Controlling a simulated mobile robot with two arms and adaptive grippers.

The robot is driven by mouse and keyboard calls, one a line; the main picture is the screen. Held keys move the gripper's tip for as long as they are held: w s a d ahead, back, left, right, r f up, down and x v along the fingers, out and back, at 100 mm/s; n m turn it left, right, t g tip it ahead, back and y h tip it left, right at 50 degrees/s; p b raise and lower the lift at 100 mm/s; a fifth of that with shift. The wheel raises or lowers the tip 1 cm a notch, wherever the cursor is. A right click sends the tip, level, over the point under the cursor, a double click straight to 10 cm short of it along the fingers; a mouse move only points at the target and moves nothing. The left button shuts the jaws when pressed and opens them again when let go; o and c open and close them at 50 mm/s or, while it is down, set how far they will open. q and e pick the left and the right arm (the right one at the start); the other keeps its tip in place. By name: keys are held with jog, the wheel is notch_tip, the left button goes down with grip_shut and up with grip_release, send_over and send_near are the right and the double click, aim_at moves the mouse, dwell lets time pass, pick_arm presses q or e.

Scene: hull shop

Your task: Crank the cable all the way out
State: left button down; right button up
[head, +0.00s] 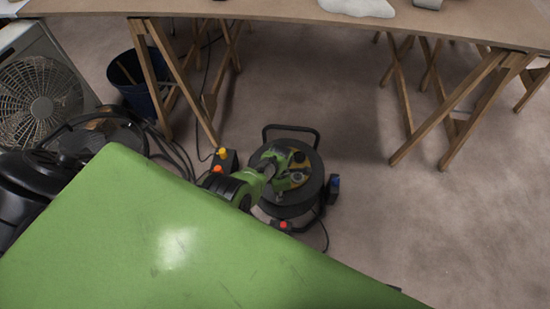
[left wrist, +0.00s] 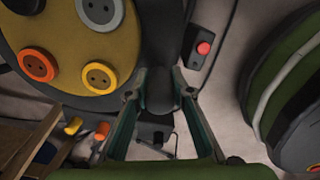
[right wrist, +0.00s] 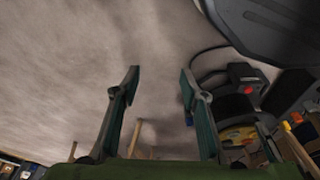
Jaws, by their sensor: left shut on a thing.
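The cable reel (head: 311,192) stands on the floor with its black frame and handle bar upright. Its yellow face (left wrist: 55,55) carries orange, yellow and grey sockets in the left wrist view. My left gripper (left wrist: 160,97) is shut on the dark crank handle (left wrist: 161,82), which sits between its fingertips. In the head view the gripper covers part of the reel's face. A thin dark cable (head: 325,236) shows at the reel's lower right. How much cable is still wound is hidden. My right gripper (right wrist: 159,80) is open and empty; the reel is to its right in that view.
A long table (head: 300,12) on wooden trestles stands behind the reel. A dark blue bucket (head: 130,85), a fan unit (head: 42,90) and black hoses crowd the left. Small boxes with coloured buttons (head: 224,160) sit beside the reel. The carpet to the right is clear.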

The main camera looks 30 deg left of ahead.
pick_arm(q)
jog(key=shift+d, duration=0.45)
jog(key=shift+w+d, duration=0.25)
jog(key=shift+d, duration=0.5)
pick_arm(e)
jog(key=shift+w+d+r, duration=0.1)
jog(key=shift+w+r, duration=0.15)
jog(key=shift+r, duration=0.65)
pick_arm(q)
jog(key=shift+d, duration=0.1)
jog(key=c, duration=2)
grip_release()
jog(key=shift+c, duration=0.2)
jog(key=shift+w, duration=0.1)
pick_arm(e)
jog(key=shift+d, duration=0.1)
pick_arm(q)
jog(key=shift+r, duration=0.2)
notch_tip(320, 180, up, 7)
